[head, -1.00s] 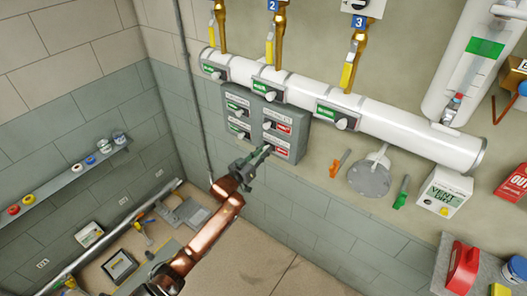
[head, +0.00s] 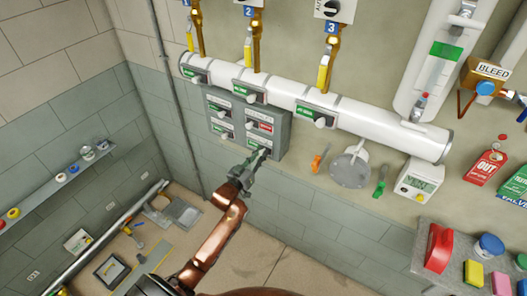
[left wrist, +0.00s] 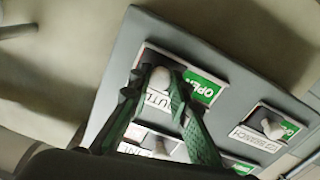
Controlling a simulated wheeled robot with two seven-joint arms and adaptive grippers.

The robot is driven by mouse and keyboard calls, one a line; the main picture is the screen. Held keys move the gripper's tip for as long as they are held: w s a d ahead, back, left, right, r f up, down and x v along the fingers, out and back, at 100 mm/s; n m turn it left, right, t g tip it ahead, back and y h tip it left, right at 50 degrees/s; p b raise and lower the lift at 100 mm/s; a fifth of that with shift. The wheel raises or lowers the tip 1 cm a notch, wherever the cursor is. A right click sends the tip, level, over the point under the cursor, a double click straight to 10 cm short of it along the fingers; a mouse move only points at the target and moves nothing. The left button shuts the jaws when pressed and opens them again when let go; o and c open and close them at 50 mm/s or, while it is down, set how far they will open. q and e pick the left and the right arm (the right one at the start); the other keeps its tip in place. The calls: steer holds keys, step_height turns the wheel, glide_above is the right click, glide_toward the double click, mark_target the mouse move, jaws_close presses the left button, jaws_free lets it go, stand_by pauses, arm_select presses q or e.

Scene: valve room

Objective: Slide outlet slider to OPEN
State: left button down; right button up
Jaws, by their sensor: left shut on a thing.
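The grey slider panel (head: 284,138) hangs on the wall below the white pipe. The outlet slider (head: 253,145) is at its lower right, partly hidden by my left gripper (head: 266,153). In the left wrist view, the green fingers of my left gripper (left wrist: 158,92) are shut on the outlet slider's pale knob (left wrist: 160,77). A green OPEN field (left wrist: 203,88) shows beside the knob, and no red shows on this slider. Part of its OUTLET label is covered by the fingers. My right gripper is in neither view.
The slider above the outlet one shows a red field (head: 265,128). The white pipe (head: 380,136) with its own sliders runs above the panel. An orange-handled tool (head: 319,159) and a round grey flange (head: 350,169) are to the right. A shelf (head: 45,190) is at left.

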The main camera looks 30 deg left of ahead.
arm_select(q)
steer(key=shift+d, duration=0.15)
steer(key=c, duration=2)
jaws_free()
steer(key=shift+c, duration=0.2)
steer(key=shift+o, duration=1.4)
steer(key=shift+d, duration=0.1)
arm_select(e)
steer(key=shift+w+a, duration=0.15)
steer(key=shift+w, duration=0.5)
arm_select(q)
steer(key=s, duration=1.2)
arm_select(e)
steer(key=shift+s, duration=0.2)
